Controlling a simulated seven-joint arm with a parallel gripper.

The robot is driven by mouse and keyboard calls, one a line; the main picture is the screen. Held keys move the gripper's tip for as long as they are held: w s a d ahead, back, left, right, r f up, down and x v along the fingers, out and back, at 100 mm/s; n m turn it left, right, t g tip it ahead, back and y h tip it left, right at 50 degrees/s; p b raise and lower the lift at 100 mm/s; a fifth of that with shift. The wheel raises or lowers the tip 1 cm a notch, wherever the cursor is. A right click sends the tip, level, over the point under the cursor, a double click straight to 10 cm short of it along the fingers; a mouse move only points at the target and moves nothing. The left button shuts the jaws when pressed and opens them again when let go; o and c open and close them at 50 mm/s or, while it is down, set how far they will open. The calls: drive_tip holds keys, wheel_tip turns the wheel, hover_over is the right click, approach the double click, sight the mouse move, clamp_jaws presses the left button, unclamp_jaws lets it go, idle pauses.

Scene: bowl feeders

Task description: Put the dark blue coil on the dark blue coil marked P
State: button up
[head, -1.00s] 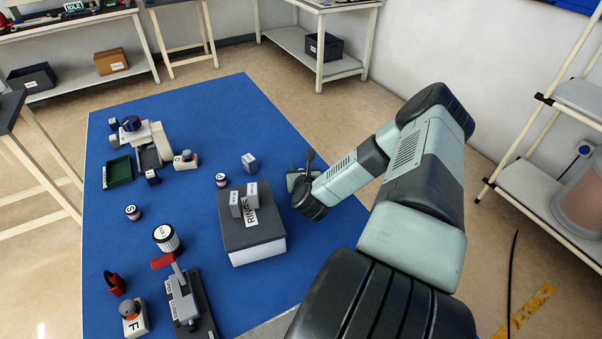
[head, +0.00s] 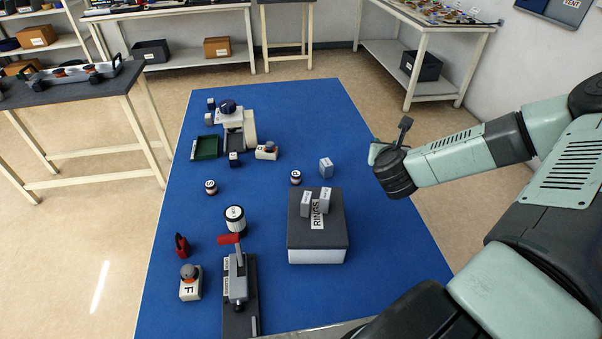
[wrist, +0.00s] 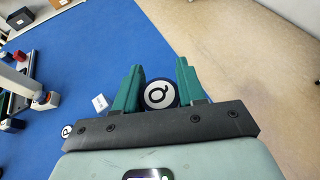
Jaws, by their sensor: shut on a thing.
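My gripper (wrist: 160,92) is shut on a dark coil with a white end marked Q (wrist: 159,95), held between its green fingers. In the head view my gripper (head: 378,152) is above the right edge of the blue table, and the held coil cannot be made out there. A small dark coil with a white label (head: 296,177) stands left of the grey block; a labelled coil also shows at the left of the wrist view (wrist: 67,131). Another small dark coil (head: 211,187) stands further left. Their letters are too small to read surely, so I cannot tell which is P.
A grey block (head: 326,168) stands near the first coil. The RINGS box (head: 318,246) with two grey blocks stands in front. A larger white-topped cylinder (head: 235,218), a red-handled clamp (head: 238,285) and a green tray (head: 206,147) are further left. The table's middle is fairly clear.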

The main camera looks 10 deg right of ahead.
wheel_tip(320, 180, up, 3)
drive_tip(key=n+g+y, duration=0.4)
drive_tip(key=n+y, duration=1.1)
drive_tip(key=y, duration=0.1)
hover_over(296, 177)
drive_tip(key=w+a, duration=0.1)
drive_tip(key=w, duration=0.2)
wheel_tip(296, 177, down, 4)
drive_tip(key=f, duration=1)
drive_tip(key=shift+s+f, duration=0.2)
drive_tip(key=shift+f+g, duration=0.15)
drive_tip(key=shift+g, duration=0.15)
drive_tip(key=o, duration=1.1)
drive_tip(key=shift+c, duration=0.2)
